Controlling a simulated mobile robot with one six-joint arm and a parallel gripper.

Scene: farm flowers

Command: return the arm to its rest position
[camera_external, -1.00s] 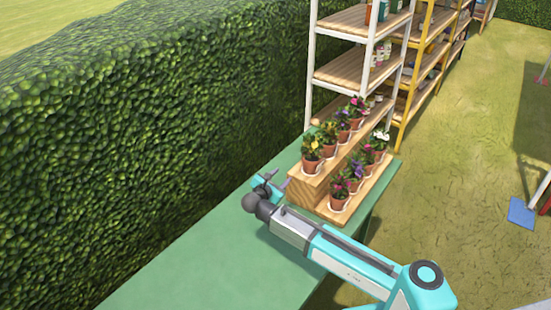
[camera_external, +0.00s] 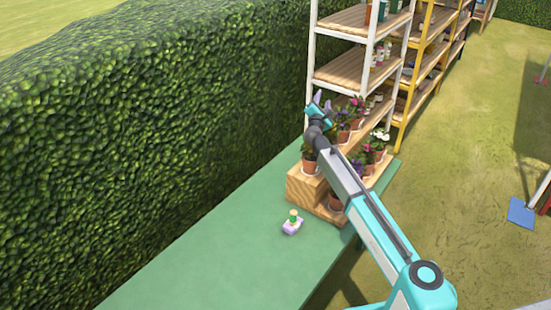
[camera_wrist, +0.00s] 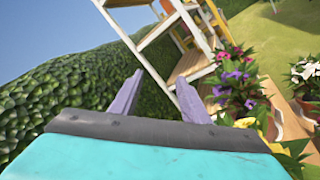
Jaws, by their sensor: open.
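My gripper (camera_external: 322,99) is raised above the stepped wooden stand of potted flowers, in front of the white shelf. It is open and empty. In the wrist view my gripper (camera_wrist: 160,78) shows two purple fingers standing apart with nothing between them. My arm reaches from the lower right across the stand and hides some of the pots.
The wooden stand (camera_external: 300,187) holds several potted flowers and sits on the green table (camera_external: 215,260). The white shelf (camera_external: 350,72) stands behind. A hedge (camera_external: 150,130) runs along the left.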

